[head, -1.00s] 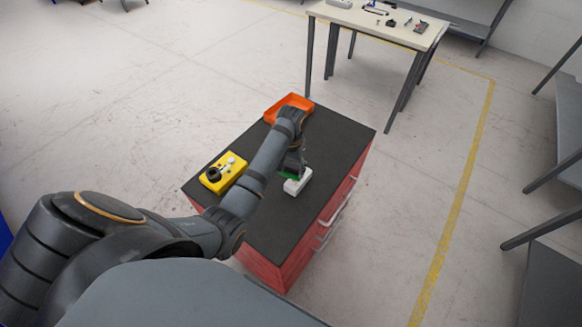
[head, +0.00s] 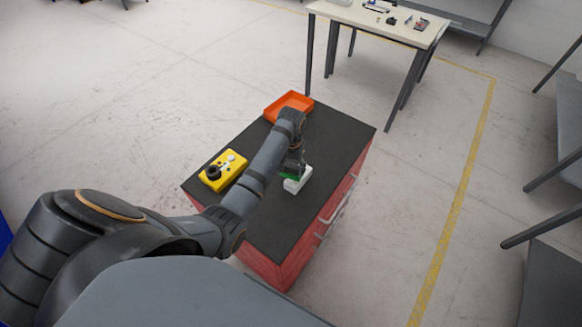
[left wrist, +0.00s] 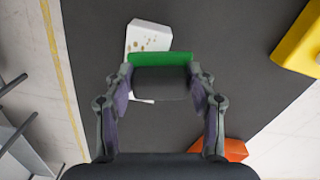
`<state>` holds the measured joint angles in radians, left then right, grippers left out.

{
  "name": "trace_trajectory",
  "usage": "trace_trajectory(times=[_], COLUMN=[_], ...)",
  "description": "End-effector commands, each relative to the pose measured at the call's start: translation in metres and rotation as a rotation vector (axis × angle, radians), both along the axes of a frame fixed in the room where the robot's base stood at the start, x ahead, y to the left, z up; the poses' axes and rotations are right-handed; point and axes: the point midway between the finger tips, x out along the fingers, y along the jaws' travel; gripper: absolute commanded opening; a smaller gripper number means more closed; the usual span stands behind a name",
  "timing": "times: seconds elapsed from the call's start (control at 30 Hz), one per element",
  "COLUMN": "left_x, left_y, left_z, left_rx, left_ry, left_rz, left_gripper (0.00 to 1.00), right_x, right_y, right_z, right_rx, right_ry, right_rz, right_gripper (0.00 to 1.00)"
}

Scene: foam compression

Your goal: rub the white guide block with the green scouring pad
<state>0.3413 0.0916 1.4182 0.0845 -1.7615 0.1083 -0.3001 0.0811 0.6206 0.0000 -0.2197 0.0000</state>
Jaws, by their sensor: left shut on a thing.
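The white guide block (head: 298,181) lies on the dark top of the red cabinet. In the left wrist view its face (left wrist: 150,37) carries several brownish spots. My left gripper (head: 292,169) is shut on the green scouring pad (head: 290,174) and holds it at the block. In the left wrist view the green pad (left wrist: 160,58) lies across the lower part of the block and hides some of it. I cannot tell whether the pad is pressed on it. My right gripper is not in view.
A yellow box (head: 223,170) with a black knob sits left of my arm on the cabinet top (head: 262,222). An orange tray (head: 287,103) is at the far end. A pale table (head: 385,22) with small items stands beyond the cabinet.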

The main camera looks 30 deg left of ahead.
Motion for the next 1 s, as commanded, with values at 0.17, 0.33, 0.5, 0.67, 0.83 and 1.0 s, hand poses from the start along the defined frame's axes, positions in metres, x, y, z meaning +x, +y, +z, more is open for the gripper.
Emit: trace_trajectory(times=[0.17, 0.33, 0.5, 0.67, 0.83, 1.0], left_x=[0.000, -0.001, -0.003, -0.005, -0.005, 0.001], left_y=[0.000, -0.007, -0.025, -0.037, -0.040, -0.041], left_z=[-0.004, -0.002, -0.002, -0.002, -0.001, -0.003], left_rx=[0.000, -0.002, -0.002, -0.002, 0.000, 0.000], left_ry=[-0.001, 0.000, -0.001, -0.001, -0.001, -0.001], left_rz=[0.000, -0.001, -0.002, -0.001, 0.000, 0.000], left_gripper=[0.31, 0.31, 0.31, 0.31, 0.31, 0.31], right_x=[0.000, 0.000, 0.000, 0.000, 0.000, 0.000], right_y=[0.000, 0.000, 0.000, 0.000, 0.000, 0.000], right_z=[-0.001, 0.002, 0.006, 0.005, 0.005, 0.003], right_rx=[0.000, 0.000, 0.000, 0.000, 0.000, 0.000], right_ry=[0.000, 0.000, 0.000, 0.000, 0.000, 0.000], right_rz=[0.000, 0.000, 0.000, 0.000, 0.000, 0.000], right_gripper=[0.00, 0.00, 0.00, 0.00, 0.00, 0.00])
